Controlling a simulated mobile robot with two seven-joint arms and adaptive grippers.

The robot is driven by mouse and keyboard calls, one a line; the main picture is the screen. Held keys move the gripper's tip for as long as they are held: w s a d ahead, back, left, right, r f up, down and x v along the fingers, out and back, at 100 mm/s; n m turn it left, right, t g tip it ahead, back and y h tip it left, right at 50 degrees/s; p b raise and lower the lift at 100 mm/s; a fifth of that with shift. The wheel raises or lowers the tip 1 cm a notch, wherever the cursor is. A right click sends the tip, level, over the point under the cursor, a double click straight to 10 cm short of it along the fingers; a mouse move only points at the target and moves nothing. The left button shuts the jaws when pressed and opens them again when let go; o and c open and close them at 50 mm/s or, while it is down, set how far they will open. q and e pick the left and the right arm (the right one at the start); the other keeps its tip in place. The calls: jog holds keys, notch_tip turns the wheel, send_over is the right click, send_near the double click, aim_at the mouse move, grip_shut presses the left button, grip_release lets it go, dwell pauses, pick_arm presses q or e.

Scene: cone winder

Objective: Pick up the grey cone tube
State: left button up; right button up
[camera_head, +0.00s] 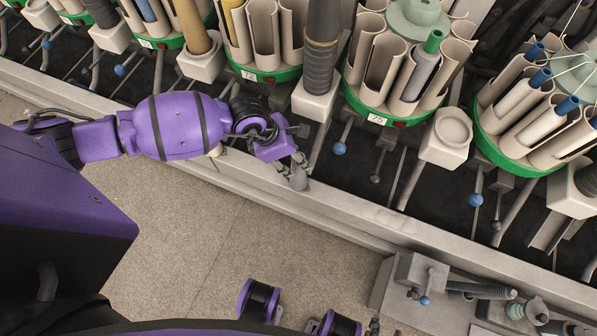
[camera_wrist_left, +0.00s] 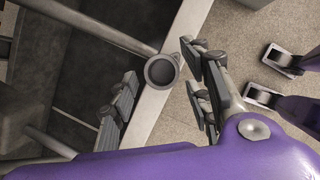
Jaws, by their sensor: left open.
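Contact is not visible. My right gripper cannot be made out.
Green-based round magazines (camera_head: 272,75) with cream pockets line the machine. Dark ribbed cones (camera_head: 321,50) stand between them. Rods with blue knobs (camera_head: 339,148) stick out near the ledge. A grey bracket with a spring (camera_head: 428,273) is at the lower right. The floor (camera_head: 195,225) is clear.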

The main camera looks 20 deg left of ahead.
pick_arm(q)
jog(key=shift+w+d+f, duration=0.2)
jog(key=shift+w+f, duration=0.05)
jog(key=shift+f, duration=0.35)
jog(key=c, duration=1)
jog(key=shift+r, duration=0.1)
jog(key=shift+c, duration=0.2)
